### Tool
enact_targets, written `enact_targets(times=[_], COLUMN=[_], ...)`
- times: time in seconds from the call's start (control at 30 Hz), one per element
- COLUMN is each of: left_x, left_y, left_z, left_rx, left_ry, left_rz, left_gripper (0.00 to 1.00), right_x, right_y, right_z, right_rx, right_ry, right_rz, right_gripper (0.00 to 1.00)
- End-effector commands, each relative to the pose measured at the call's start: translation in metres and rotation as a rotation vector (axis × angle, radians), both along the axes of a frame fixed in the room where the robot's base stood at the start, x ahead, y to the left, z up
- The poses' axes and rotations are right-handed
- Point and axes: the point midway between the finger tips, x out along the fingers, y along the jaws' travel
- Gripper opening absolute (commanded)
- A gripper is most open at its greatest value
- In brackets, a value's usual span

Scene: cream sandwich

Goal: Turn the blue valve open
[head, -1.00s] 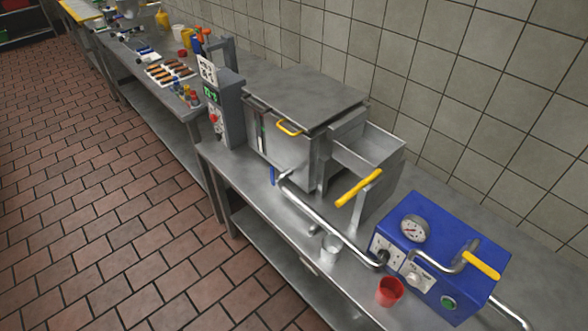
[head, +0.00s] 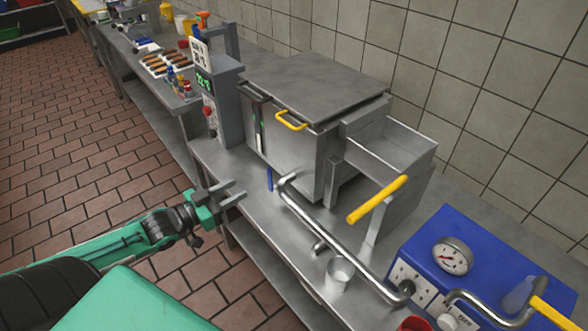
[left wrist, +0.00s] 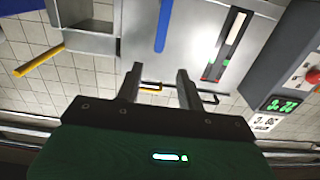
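The blue valve shows as a small, thin blue handle (head: 269,179) hanging upright below the front of the steel machine, close to the bent end of a metal pipe. In the left wrist view, which appears upside down, it is a blue bar (left wrist: 163,25) at the top, ahead of the fingers. My left gripper (head: 237,192) is open and empty, to the left of the blue handle and apart from it. Its two fingers also show spread in the left wrist view (left wrist: 160,72). My right gripper is not in view.
The metal pipe (head: 330,237) runs from beside the valve to a blue pump box (head: 425,245). A white cup (head: 339,275) stands by the pipe. A grey control post (head: 224,110) with a green display stands left of the machine. A yellow-handled lever (head: 377,199) sticks out at right.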

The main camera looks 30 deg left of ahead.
Motion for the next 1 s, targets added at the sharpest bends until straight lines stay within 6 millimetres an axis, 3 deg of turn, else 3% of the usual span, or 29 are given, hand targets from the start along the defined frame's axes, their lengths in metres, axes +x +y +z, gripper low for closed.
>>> enact_targets(times=[0.27,1.0], left_x=[0.015,0.088], left_y=[-0.007,-0.037], left_z=[0.003,0.003], left_rx=[-0.003,-0.002], left_ry=[-0.006,-0.006], left_rz=[-0.003,-0.002], left_gripper=[0.38,0.38], right_x=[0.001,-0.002], right_y=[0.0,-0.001], right_z=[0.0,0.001], right_rx=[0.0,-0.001], right_ry=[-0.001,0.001], right_rz=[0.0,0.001], right_gripper=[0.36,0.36])
